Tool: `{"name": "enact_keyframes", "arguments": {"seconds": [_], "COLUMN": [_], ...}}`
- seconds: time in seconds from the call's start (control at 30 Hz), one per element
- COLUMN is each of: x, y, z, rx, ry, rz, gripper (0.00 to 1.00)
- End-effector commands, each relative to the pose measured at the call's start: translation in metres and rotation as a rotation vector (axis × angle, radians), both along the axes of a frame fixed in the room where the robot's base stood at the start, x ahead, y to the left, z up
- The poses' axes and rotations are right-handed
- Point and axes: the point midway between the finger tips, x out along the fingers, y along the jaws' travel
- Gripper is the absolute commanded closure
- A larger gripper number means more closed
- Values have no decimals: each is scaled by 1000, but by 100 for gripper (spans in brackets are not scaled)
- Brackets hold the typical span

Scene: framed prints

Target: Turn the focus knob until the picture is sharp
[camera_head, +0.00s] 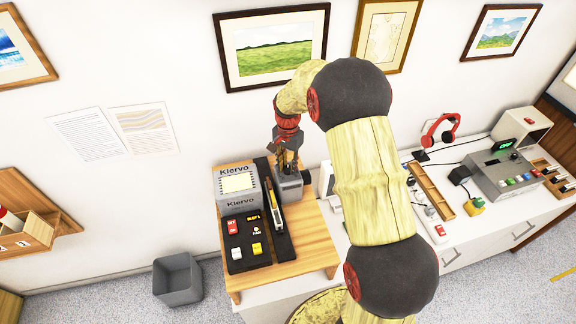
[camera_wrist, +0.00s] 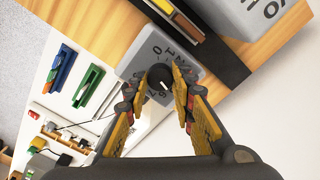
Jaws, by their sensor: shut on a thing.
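The focus knob (camera_wrist: 159,79) is a round black knob with a pale pointer mark on a grey box (camera_wrist: 190,62) with dark lettering, seen in the wrist view. My gripper (camera_wrist: 162,84) has its yellow fingers on both sides of the knob and is shut on it. In the head view my gripper (camera_head: 288,163) reaches down onto the grey box (camera_head: 290,190), and the knob is hidden there. A grey Kiervo unit (camera_head: 238,201) with a pale lit screen (camera_head: 239,183) stands left of it. The screen's content is too small to judge for sharpness.
A black panel (camera_head: 262,258) with red, white and yellow switches lies in front on the wooden board (camera_head: 306,250). A slim slotted black strip (camera_head: 276,220) lies close beside the grey box. Red headphones (camera_head: 440,132) and a control box (camera_head: 505,172) stand right.

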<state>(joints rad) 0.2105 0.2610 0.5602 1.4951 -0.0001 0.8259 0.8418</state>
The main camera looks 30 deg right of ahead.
Motion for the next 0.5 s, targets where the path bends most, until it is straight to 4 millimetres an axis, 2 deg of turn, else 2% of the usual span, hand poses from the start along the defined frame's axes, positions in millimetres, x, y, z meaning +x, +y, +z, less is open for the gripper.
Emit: {"name": "enact_keyframes", "arguments": {"seconds": [0.03, 0.07, 0.37, 0.5], "x": [1, 1, 1, 0], "y": [0, 0, 0, 0], "z": [1, 1, 0, 0], "rx": [0, 0, 0, 0], "ry": [-2, -2, -1, -1], "rz": [0, 0, 1, 1], "gripper": [100, 74, 57, 56]}}
